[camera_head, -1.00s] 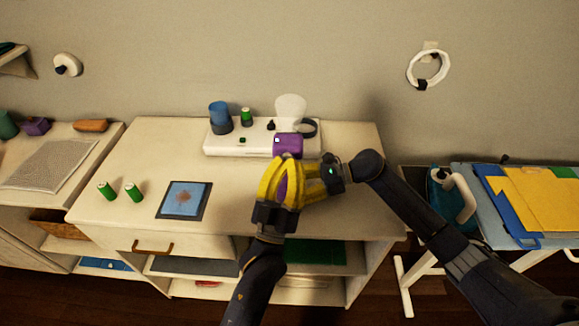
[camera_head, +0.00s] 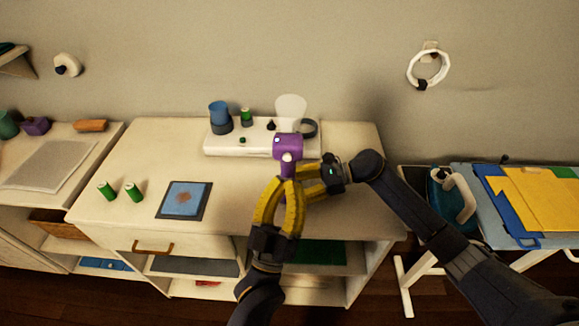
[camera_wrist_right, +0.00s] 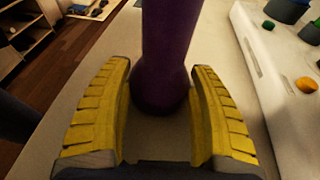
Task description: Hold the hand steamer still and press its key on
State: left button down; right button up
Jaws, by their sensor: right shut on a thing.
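The hand steamer (camera_head: 288,147) is purple and stands upright over the front of the white station on the cabinet top. A small pale spot, perhaps its key, shows on its front in the head view; I cannot tell whether it is pressed. My right gripper (camera_head: 305,182) comes in from the right and is shut on the handle. In the right wrist view its yellow fingers (camera_wrist_right: 160,95) flank the purple handle (camera_wrist_right: 160,55). My left gripper (camera_head: 286,182) points up just below the steamer's head, its fingertips drawn together in front of the handle. Whether they touch it is hidden.
The white station (camera_head: 225,143) holds a blue cup (camera_head: 219,112), a green spool and a clear white vessel. Two green spools (camera_head: 120,190) and a blue pad (camera_head: 184,199) lie left. An ironing board with yellow cloth (camera_head: 540,196) stands right. The cabinet's middle top is free.

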jog(key=o, duration=0.9)
jog(key=shift+d, duration=0.1)
